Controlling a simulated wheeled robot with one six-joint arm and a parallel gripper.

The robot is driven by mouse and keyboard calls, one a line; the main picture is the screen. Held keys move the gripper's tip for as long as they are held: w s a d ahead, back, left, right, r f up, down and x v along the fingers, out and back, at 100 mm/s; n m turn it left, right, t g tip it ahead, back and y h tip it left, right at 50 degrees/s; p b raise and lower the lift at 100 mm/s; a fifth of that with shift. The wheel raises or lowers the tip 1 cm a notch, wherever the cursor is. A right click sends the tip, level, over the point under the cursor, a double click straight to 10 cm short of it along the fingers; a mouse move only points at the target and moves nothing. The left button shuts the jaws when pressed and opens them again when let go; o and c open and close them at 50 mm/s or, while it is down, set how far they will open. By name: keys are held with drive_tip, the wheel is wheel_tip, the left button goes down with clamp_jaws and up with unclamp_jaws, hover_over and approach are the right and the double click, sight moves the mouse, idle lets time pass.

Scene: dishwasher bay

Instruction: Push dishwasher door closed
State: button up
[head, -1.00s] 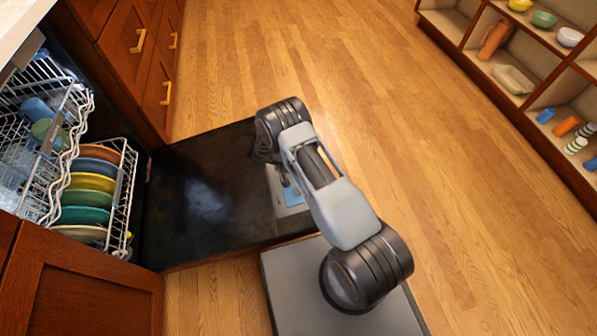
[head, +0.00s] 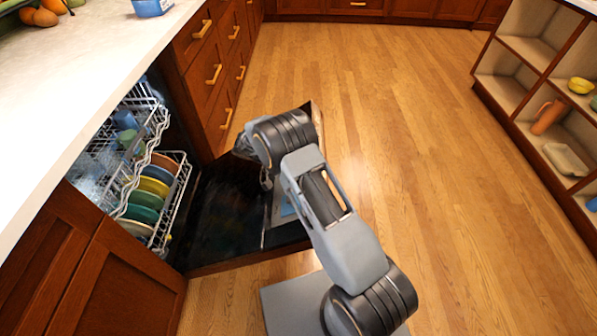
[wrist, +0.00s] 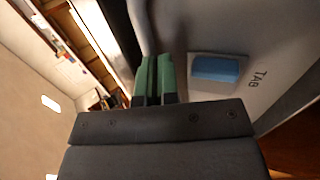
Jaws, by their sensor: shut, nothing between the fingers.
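The dishwasher door (head: 222,220) is a dark inner panel with a wooden outer edge, swung down from the bay and standing partly raised. My gripper (wrist: 157,78) has green fingertips, pressed together and empty. In the wrist view they are beside the door's pale inner face, left of a dispenser with a blue block (wrist: 217,69) and lettering. I cannot tell whether they touch the door. In the head view my arm reaches over the door and hides its right part and most of the gripper.
The lower rack (head: 178,203) holds several coloured plates, and the upper rack (head: 103,150) holds cups; both stick out of the bay. A pale counter (head: 75,100) is above. Wooden drawers (head: 215,70) stand behind the door. Open wooden floor (head: 400,130) lies right, before a shelf unit (head: 545,85).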

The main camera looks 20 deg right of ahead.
drive_tip(key=shift+o, duration=0.6)
drive_tip(key=shift+s+d+f, duration=0.1)
drive_tip(key=shift+d, duration=0.4)
drive_tip(key=shift+o, duration=1.3)
drive_tip(key=shift+a, duration=0.3)
drive_tip(key=p+v, duration=0.2)
drive_tip(key=v, duration=1.1)
drive_tip(key=shift+a+r, duration=0.25)
drive_tip(key=shift+a, duration=0.05)
